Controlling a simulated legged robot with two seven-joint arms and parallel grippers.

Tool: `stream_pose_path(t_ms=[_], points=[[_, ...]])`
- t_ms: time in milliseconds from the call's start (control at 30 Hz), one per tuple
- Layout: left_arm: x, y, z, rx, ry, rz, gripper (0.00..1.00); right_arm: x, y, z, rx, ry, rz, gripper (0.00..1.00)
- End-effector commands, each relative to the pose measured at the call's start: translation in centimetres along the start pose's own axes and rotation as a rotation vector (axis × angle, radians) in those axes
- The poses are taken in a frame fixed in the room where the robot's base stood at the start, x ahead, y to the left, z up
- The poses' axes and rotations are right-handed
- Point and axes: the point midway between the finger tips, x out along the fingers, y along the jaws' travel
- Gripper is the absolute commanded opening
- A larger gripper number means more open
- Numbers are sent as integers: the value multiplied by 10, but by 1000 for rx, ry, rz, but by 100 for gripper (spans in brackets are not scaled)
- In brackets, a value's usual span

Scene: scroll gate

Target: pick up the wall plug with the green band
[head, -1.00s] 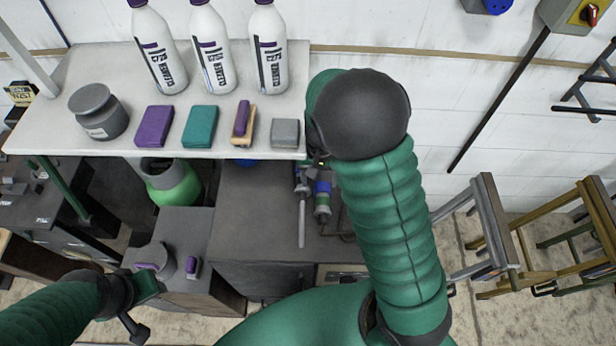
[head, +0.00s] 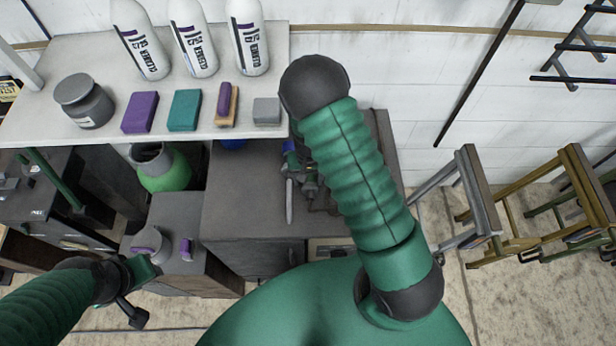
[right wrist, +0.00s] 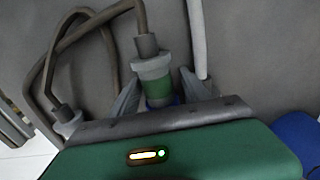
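The wall plug with the green band (right wrist: 157,80) shows in the right wrist view, with a grey collar, a dark cable leaving its top and a blue part below. My right gripper (right wrist: 163,93) has one grey finger on each side of it, with gaps visible, so it looks open around the plug. The palm hides the plug's lower end. In the head view my right arm covers most of this spot. My left gripper (head: 140,285) is low at the left, away from the plug; its finger opening is unclear.
A light grey rod (right wrist: 197,40) stands right beside the plug, and dark cables (right wrist: 75,40) loop to its left. In the head view a white shelf (head: 50,125) with bottles and blocks overhangs the dark cabinet (head: 245,215).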

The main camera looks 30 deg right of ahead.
Motion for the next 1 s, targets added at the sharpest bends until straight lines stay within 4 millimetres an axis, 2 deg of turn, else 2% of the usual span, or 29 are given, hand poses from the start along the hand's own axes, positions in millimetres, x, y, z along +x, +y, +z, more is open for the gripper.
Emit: stream_pose_path(t_ms=[33,400,867,1000], points=[[0,0,0,0,0,0,36,0,1,0,1,0,0,46],[0,0,0,1,0,0,36,-1,0,1,0,1,1,0],[0,0,0,0,0,0,36,-1,0,1,0,1,1,0],[2,0,0,1,0,0,36,-8,0,0,-1,3,0,0]])
